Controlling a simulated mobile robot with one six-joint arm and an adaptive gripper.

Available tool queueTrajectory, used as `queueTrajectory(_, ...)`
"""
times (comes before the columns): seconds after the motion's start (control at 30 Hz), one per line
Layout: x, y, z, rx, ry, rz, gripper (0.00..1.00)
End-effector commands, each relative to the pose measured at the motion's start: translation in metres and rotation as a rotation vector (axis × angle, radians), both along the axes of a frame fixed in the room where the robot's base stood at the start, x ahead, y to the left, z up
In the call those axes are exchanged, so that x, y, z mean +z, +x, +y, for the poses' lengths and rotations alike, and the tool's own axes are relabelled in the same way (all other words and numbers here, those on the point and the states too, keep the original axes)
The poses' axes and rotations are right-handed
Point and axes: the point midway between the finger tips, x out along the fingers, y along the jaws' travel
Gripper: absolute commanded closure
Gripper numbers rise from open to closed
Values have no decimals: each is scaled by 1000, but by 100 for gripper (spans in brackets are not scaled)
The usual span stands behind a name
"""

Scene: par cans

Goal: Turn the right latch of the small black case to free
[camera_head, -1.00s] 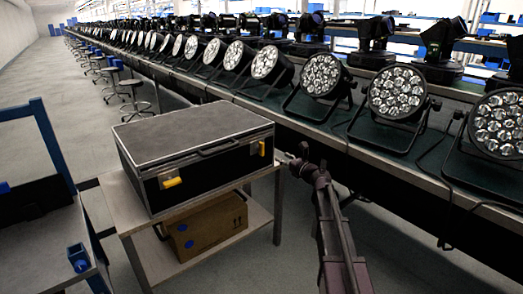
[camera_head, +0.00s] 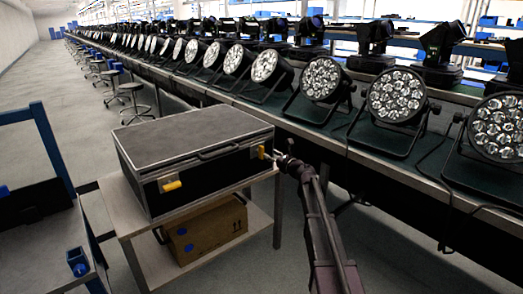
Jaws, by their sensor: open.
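The small black case (camera_head: 200,150) lies shut on a cart, with grey metal edges and a dark handle on its front. The left latch (camera_head: 169,184) has a yellow lever that lies about level. My gripper (camera_head: 273,156) is open, its tips close to the right latch from the right. I cannot tell whether they touch the lever. The tips are small and partly lost against the case.
The cart (camera_head: 128,215) has a cardboard box (camera_head: 206,230) on its lower shelf. Behind runs a long bench with rows of par cans (camera_head: 396,93). Stools (camera_head: 134,100) stand on the open floor at back left. A blue-framed cart (camera_head: 40,245) stands at left.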

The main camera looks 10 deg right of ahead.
Motion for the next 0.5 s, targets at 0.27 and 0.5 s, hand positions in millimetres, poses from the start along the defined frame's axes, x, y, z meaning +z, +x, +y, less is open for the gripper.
queueTrajectory(0.27,0,39,22,1,0,0,43)
queueTrajectory(0.5,0,56,32,1,0,0,43)
